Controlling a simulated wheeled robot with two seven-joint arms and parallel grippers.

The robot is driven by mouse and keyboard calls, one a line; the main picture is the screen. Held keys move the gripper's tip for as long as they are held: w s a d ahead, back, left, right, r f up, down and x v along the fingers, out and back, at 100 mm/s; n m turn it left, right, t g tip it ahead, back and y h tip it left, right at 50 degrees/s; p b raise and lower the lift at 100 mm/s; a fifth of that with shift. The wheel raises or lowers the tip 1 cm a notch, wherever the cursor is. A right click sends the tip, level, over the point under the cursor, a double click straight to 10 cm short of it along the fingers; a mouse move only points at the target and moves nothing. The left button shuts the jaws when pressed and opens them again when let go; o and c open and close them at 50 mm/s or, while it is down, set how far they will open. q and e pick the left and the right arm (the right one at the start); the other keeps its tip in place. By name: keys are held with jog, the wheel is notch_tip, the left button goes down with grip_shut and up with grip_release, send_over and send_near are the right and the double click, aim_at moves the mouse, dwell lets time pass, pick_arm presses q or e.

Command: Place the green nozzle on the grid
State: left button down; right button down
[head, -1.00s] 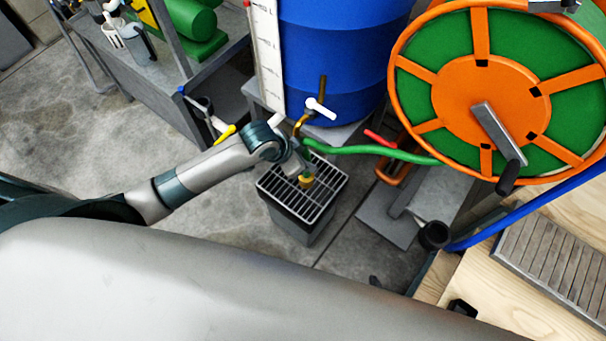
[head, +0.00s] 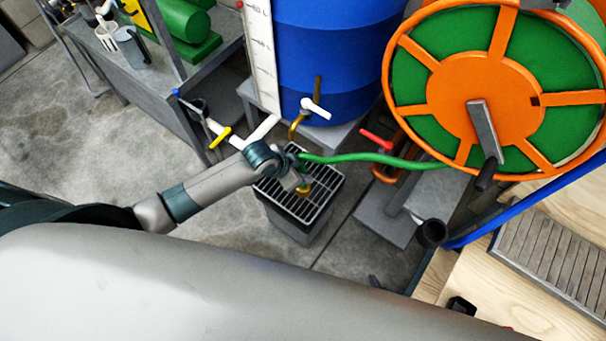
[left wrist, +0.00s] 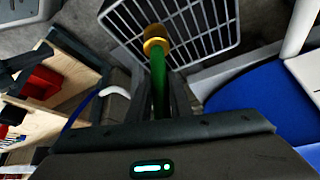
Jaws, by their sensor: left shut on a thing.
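The green nozzle (left wrist: 160,88) with its brass tip (left wrist: 155,46) is held between the fingers of my left gripper (left wrist: 163,100). In the head view the brass tip (head: 304,189) shows just past my left gripper (head: 296,180), over the grid (head: 325,187) on top of a grey bin. The green hose (head: 375,158) runs from the gripper to the reel. In the left wrist view the grid (left wrist: 200,20) lies beyond the tip; whether they touch I cannot tell. My right gripper is not in view.
The orange and green hose reel (head: 495,85) stands at the right. A blue barrel (head: 335,50) with a brass tap (head: 297,125) stands behind the bin. A pipe with a yellow handle (head: 221,138) lies close to my left arm.

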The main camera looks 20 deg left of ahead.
pick_arm(q)
jog(key=shift+f, duration=0.3)
jog(key=c, duration=1.6)
grip_release()
jog(key=shift+f, duration=0.15)
jog(key=shift+v, duration=6.15)
